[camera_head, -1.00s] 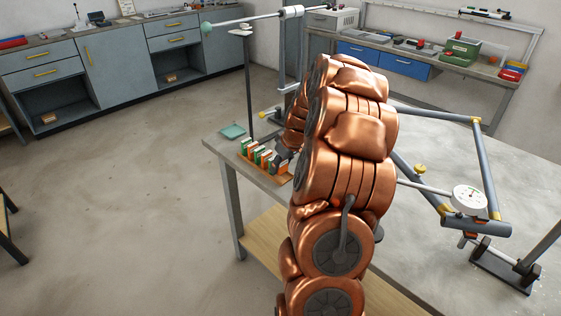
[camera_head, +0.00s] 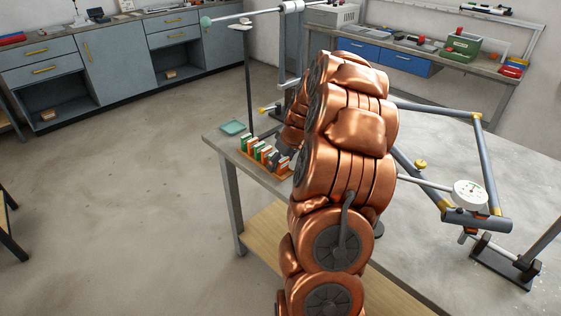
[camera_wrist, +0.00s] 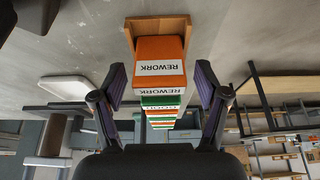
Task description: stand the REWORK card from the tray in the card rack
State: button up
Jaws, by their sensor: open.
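In the wrist view, which is upside down, an orange REWORK card (camera_wrist: 159,62) with a white label stands at the near end of the card rack (camera_wrist: 157,22). My open gripper (camera_wrist: 160,82) has one finger on each side of this card, with gaps showing. Behind it stand another REWORK card (camera_wrist: 158,90) and several green and orange cards in a row. In the head view, the wooden rack (camera_head: 252,164) holds the cards at the table's left end, with my dark gripper (camera_head: 281,158) at its right end, partly hidden by my arm. The teal tray (camera_head: 232,128) looks empty.
A tall dark stand (camera_head: 249,80) rises behind the tray. The floor left of the table is clear.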

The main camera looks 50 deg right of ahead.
jog(key=v, duration=1.2)
jog(key=s+a+r+n+g+y, duration=0.1)
jog(key=s+a+g, duration=0.15)
jog(key=a, duration=1.05)
jog(key=s+a+r+g, duration=0.1)
jog(key=s+a, duration=0.2)
jog(key=a, duration=1.1)
jog(key=s+a+f+g, duration=0.1)
jog(key=s+a, duration=0.2)
jog(key=s, duration=0.3)
jog(key=s+a+f+g+p, duration=0.1)
jog(key=s+a, duration=0.3)
jog(key=s, duration=0.3)
jog(key=s+a+f+g+h, duration=0.1)
jog(key=s+a, duration=0.2)
jog(key=s, duration=0.4)
jog(key=shift+a+m, duration=0.2)
jog(key=shift+m, duration=0.2)
